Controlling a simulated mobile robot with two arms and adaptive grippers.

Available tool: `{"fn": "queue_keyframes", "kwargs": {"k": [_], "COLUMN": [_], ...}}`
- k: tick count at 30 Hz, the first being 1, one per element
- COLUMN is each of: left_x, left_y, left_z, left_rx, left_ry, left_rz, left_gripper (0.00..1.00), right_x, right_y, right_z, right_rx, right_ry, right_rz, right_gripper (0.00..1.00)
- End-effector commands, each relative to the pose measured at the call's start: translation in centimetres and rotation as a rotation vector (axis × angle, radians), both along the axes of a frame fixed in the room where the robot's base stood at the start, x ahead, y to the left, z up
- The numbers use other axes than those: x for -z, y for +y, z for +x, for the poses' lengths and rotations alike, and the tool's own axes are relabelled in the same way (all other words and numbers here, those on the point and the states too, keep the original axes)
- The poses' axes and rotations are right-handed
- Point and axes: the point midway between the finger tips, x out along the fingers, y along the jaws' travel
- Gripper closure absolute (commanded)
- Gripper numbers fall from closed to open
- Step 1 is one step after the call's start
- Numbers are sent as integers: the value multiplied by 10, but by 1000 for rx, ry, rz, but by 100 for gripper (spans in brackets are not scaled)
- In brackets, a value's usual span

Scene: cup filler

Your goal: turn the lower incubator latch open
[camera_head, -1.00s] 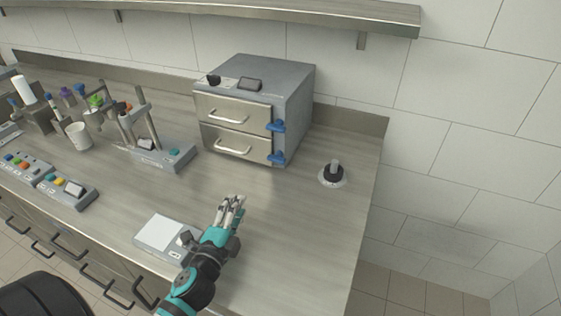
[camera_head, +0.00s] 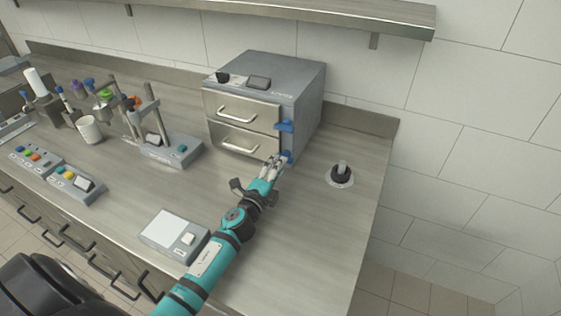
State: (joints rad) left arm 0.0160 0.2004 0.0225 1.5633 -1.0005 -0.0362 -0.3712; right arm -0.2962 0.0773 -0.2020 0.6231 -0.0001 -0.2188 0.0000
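The incubator (camera_head: 308,98) is a grey box with two stacked silver doors, each with a bar handle. The blue upper latch (camera_head: 285,127) sits at the right edge of the upper door. The blue lower latch (camera_head: 287,156) is at the right edge of the lower door, partly hidden by my fingers. My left gripper (camera_head: 277,162) reaches up from below, its fingertips at the lower latch. I cannot tell whether they touch or grip it, as the fingers are small and overlap it. My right gripper is not in view.
A scale (camera_head: 165,229) lies left of my arm. A black knob on a round base (camera_head: 341,175) stands right of the incubator. Left are a stand with a grey base (camera_head: 170,153), a white cup (camera_head: 90,130) and control boxes.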

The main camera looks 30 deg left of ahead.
Motion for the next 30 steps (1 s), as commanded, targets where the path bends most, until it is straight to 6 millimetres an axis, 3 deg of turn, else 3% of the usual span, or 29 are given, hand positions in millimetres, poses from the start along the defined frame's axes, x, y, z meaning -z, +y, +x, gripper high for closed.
{"fn": "queue_keyframes", "kwargs": {"k": [6,16,24,30], "left_x": [0,0,0,1], "left_y": [1,1,1,1], "left_z": [22,25,24,24], "left_rx": [0,0,0,0], "left_ry": [0,0,0,1], "left_rz": [-1,-1,-1,-1], "left_gripper": [64,64,100,100], "right_x": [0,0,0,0], "right_y": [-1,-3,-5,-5], "right_z": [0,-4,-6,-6], "right_rx": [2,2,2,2], "right_ry": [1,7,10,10], "right_rz": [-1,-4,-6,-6], "right_gripper": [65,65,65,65]}}
